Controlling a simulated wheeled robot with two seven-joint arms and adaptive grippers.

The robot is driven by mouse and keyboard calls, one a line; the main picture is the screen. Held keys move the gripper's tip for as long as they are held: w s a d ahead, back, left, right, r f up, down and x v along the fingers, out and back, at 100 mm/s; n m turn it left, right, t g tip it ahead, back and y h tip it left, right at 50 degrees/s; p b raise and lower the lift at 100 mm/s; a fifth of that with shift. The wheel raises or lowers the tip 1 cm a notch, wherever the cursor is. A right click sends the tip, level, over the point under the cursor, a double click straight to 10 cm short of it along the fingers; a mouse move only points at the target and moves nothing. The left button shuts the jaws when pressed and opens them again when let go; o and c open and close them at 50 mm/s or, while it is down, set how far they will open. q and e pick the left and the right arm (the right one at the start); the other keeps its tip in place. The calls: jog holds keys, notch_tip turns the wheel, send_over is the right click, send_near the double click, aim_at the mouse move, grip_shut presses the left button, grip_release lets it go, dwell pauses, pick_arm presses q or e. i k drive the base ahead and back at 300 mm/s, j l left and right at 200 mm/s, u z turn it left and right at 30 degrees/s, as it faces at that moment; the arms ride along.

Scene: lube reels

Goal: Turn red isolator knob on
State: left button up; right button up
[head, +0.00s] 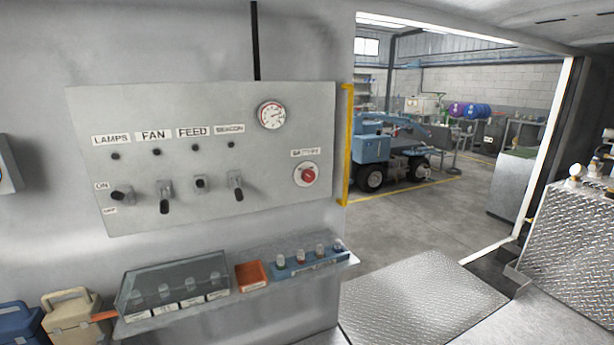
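The red isolator knob (309,175) is at the lower right of a grey control panel (200,110) in the head view. It sits on a round pale plate under a label that appears to read "BATTERY" (305,152). The marks around the knob are too small to read, so I cannot tell its position. Neither of my grippers is in view.
The panel carries several switches, including a black lever (165,197), and a gauge (271,115). Below is a shelf with a clear-covered box (175,285) and an orange tray (252,275). A yellow rail (346,145) edges the doorway right of the knob.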

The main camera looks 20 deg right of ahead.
aim_at(308, 175)
jog(key=i+l+z, duration=0.1)
jog(key=z, duration=0.3)
jog(key=i+l+z, duration=0.1)
jog(key=z, duration=0.3)
jog(key=i+l+z, duration=0.15)
jog(key=z, duration=0.3)
jog(key=i+l+z, duration=0.1)
jog(key=z, duration=0.3)
jog(key=i, duration=0.05)
